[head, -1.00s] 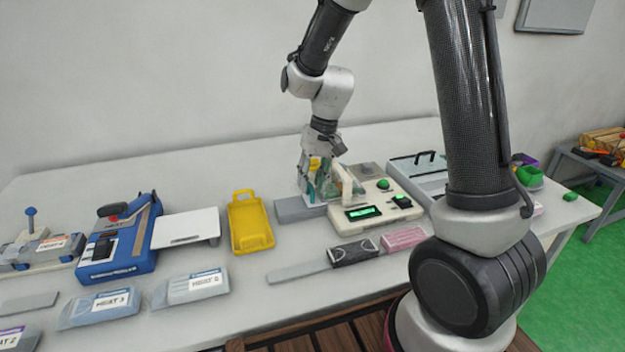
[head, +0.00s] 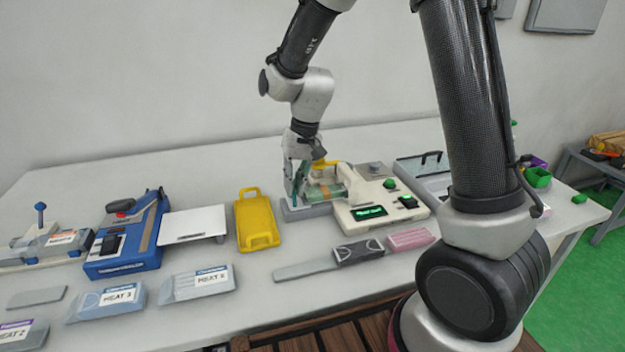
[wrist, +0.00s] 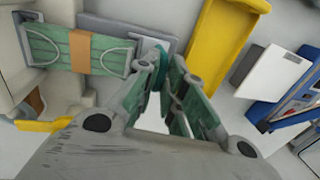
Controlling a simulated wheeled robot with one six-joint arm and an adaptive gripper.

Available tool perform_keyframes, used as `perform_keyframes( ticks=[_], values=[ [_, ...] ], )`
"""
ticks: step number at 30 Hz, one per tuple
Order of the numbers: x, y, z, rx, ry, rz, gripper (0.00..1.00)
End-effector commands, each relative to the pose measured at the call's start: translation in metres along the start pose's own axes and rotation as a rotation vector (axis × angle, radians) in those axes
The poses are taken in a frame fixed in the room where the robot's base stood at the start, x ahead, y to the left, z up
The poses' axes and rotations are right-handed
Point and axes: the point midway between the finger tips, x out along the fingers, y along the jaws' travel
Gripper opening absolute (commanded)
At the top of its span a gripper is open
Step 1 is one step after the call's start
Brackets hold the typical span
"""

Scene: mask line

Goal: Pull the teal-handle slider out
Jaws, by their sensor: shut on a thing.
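The teal handle (wrist: 157,72) shows between my fingertips in the wrist view, at the outer end of the slider. My gripper (head: 295,196) is shut on this handle, left of the cream machine (head: 385,222); it also shows in the wrist view (wrist: 168,68). A stack of green masks with an orange-brown band (wrist: 42,46) lies between the handle and the machine; it shows in the head view too (head: 328,191). My fingers hide most of the handle in the head view.
A grey block (head: 318,211) lies below the slider. A yellow tray (head: 257,240) stands left of my gripper, with a white plate (head: 193,224) and blue machine (head: 128,240) beyond. A black pack (head: 358,252) and pink pack (head: 411,239) lie in front.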

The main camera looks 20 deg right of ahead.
Motion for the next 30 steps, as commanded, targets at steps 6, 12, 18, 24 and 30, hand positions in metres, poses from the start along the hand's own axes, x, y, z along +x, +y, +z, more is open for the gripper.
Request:
perform_keyframes(
  ticks=[6,12,18,24,30],
  values=[
    [0.003,-0.017,0.000,0.003,0.001,-0.001,0.00],
    [0.003,-0.018,0.000,0.005,0.002,-0.003,0.00],
    [0.003,-0.018,0.000,0.004,0.002,-0.003,0.32],
    [0.003,-0.017,0.000,0.003,0.001,-0.001,0.32],
    [-0.012,-0.017,-0.001,0.001,0.005,-0.003,0.32]
  ],
)
